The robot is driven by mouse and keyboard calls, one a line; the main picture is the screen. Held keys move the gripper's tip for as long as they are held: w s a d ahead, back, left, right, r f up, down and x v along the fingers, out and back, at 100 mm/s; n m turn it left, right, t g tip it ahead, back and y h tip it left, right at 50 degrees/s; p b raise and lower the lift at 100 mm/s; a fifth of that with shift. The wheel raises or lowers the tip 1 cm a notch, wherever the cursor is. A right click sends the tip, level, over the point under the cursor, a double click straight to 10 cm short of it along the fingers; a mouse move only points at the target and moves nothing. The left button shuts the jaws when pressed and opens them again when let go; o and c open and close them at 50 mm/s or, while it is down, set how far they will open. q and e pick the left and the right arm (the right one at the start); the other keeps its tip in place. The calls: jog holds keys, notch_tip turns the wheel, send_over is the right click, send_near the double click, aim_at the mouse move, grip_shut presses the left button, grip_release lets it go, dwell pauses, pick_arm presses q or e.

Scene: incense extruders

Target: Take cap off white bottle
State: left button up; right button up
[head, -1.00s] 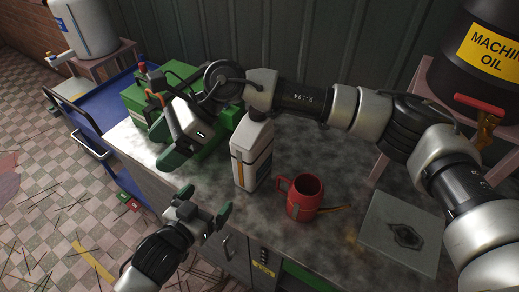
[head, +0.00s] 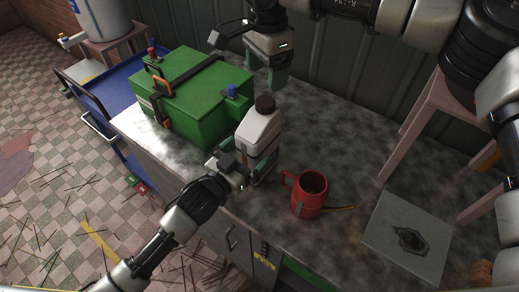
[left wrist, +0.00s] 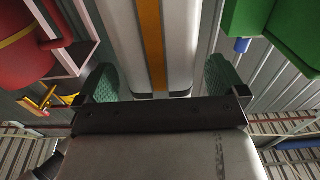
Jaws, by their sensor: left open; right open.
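The white bottle (head: 258,132) stands upright on the worktop, with its dark cap (head: 265,103) on top. My left gripper (head: 252,166) is low at the bottle's front side, open. In the left wrist view its green finger pads (left wrist: 160,84) stand on either side of the bottle (left wrist: 180,45), with gaps visible between pads and bottle. My right gripper (head: 275,76) is open and empty, pointing down above and behind the bottle, apart from the cap. The bottle's lower part is partly hidden by my left gripper.
A red mug (head: 308,196) stands close to the bottle's right. A green box (head: 190,95) with black straps is at its left. A grey plate (head: 407,236) lies at the right. The worktop (head: 335,135) behind the mug is clear.

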pick_arm(q)
jog(key=shift+x, duration=1.45)
jog(key=shift+c, duration=0.2)
